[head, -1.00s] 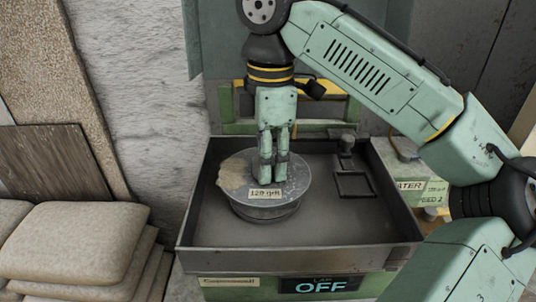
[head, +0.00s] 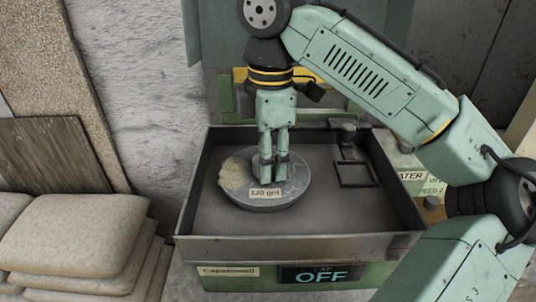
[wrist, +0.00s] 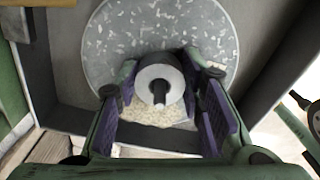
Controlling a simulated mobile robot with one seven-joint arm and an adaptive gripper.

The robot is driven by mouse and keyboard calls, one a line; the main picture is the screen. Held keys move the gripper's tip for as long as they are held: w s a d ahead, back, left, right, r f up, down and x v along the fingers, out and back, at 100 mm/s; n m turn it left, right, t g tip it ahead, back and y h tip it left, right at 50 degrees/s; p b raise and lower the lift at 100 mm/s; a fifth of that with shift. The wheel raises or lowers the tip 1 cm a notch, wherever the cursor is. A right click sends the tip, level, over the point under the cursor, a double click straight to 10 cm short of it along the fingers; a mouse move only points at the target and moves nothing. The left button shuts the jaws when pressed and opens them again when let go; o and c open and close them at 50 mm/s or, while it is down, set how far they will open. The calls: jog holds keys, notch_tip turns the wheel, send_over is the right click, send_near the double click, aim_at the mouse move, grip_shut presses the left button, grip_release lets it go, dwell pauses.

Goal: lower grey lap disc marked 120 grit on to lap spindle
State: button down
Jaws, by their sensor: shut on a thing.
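The grey lap disc (head: 295,192) lies level and low in the tray in the head view, its 120 grit label (head: 265,193) facing front. A beige rough patch (head: 236,175) covers part of its top. My gripper (head: 273,180) points straight down over the disc's middle and is shut on its hub. In the wrist view the disc (wrist: 110,50) fills the upper middle, and my fingers (wrist: 164,95) sit either side of the pale round hub (wrist: 147,75). A dark pin (wrist: 160,92) shows in the hub's centre and looks like the lap spindle. The platter beneath is hidden.
A dark walled tray (head: 205,215) surrounds the disc, with free floor on both sides. A black frame fitting (head: 355,174) stands at its back right. The sign below the front wall reads OFF (head: 320,277). Sacks (head: 75,240) are stacked at the left.

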jog(key=shift+f, duration=0.6)
jog(key=c, duration=1)
grip_release()
jog(key=shift+r, duration=0.15)
jog(key=shift+r+p, duration=0.9)
jog(key=shift+p, duration=0.3)
jog(key=shift+r+p, duration=0.35)
jog(key=shift+r, duration=0.6)
